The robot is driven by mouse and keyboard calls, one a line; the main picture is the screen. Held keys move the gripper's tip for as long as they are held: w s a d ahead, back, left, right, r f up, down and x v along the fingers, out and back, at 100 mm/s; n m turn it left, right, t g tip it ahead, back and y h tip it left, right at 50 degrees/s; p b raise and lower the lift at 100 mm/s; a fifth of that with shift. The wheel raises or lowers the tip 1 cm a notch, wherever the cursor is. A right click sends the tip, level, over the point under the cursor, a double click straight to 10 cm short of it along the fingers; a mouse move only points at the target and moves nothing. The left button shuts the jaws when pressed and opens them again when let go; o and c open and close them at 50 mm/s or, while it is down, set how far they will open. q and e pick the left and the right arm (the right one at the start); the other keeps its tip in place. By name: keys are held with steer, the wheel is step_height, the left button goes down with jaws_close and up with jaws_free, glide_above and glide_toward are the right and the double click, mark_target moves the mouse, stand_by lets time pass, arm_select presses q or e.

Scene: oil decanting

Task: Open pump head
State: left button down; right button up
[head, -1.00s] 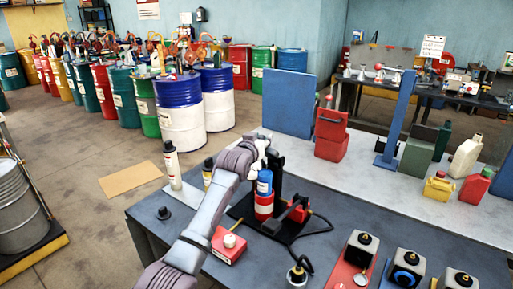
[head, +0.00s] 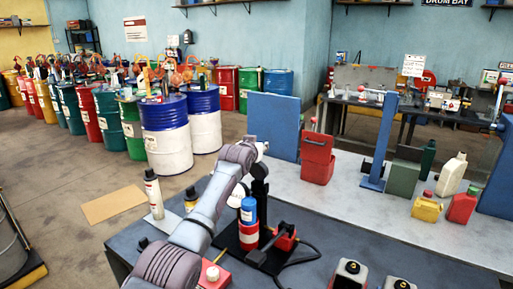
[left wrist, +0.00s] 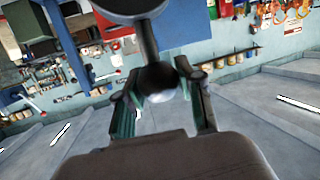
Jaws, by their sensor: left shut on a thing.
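A pump-like stand with a black upright column (head: 260,192) rises from a black base on the dark table. A blue and red cylinder (head: 248,224) stands on the base beside it. My left gripper (head: 262,148) is above the column, at the end of the arm from the lower left. In the left wrist view my left gripper (left wrist: 162,102) is shut on a dark ball knob (left wrist: 155,78) at the end of a dark rod. The head view does not show this grip clearly. My right gripper is not in view.
A red box (head: 214,272) and a white bottle (head: 153,192) stand left of the stand. A black cable curves across the table to its right. A red container (head: 317,160) and blue post (head: 383,150) stand farther back. The pale tabletop (head: 345,210) has free room.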

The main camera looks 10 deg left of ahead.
arm_select(q)
steer(key=shift+d+f, duration=0.15)
steer(key=shift+f, duration=0.2)
steer(key=c, duration=1.2)
jaws_free()
steer(key=o, duration=0.5)
steer(key=shift+d, duration=0.1)
steer(key=shift+r, duration=0.1)
steer(key=shift+s+r, duration=0.1)
steer(key=shift+s, duration=0.1)
steer(key=v, duration=1.1)
steer(key=shift+s+r, duration=0.15)
steer(key=shift+s, duration=0.1)
